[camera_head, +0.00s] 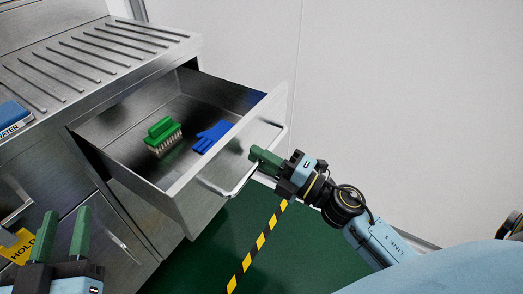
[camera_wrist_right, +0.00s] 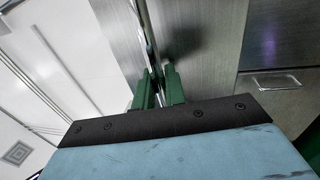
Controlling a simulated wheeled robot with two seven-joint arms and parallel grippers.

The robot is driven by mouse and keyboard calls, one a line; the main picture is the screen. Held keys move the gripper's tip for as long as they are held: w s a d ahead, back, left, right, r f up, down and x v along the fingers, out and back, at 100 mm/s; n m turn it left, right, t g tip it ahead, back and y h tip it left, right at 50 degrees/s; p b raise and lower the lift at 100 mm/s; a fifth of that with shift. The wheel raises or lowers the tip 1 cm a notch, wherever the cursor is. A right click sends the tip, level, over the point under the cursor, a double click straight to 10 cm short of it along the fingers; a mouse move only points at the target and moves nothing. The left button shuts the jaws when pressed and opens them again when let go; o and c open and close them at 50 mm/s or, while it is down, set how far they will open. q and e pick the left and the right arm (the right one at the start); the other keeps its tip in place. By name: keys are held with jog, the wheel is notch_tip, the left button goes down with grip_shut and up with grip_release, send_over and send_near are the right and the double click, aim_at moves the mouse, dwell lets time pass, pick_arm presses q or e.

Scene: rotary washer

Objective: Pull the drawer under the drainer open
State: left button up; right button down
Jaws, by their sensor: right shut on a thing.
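The metal drawer (camera_head: 188,205) under the ribbed drainer (camera_head: 95,52) is pulled out, and its inside shows in the head view. Its bar handle (camera_head: 240,186) runs along the front panel. My right gripper (camera_head: 255,155) is shut on the handle near its far end. In the right wrist view the green fingers (camera_wrist_right: 158,88) close on the handle bar beside the drawer front. My left gripper (camera_head: 62,236) is at the lower left, with its green fingers apart and nothing between them.
A green brush (camera_head: 163,133) and a blue glove (camera_head: 212,136) lie in the drawer. Another cabinet front with a handle (camera_head: 122,245) is below. A yellow HOLD sign (camera_head: 20,246) is near my left gripper. The green floor with a striped line (camera_head: 262,238) is clear.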

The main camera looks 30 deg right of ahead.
jog(key=shift+s, duration=0.1)
jog(key=c, duration=1.5)
grip_release()
jog(key=shift+c, duration=0.2)
jog(key=shift+d, duration=0.1)
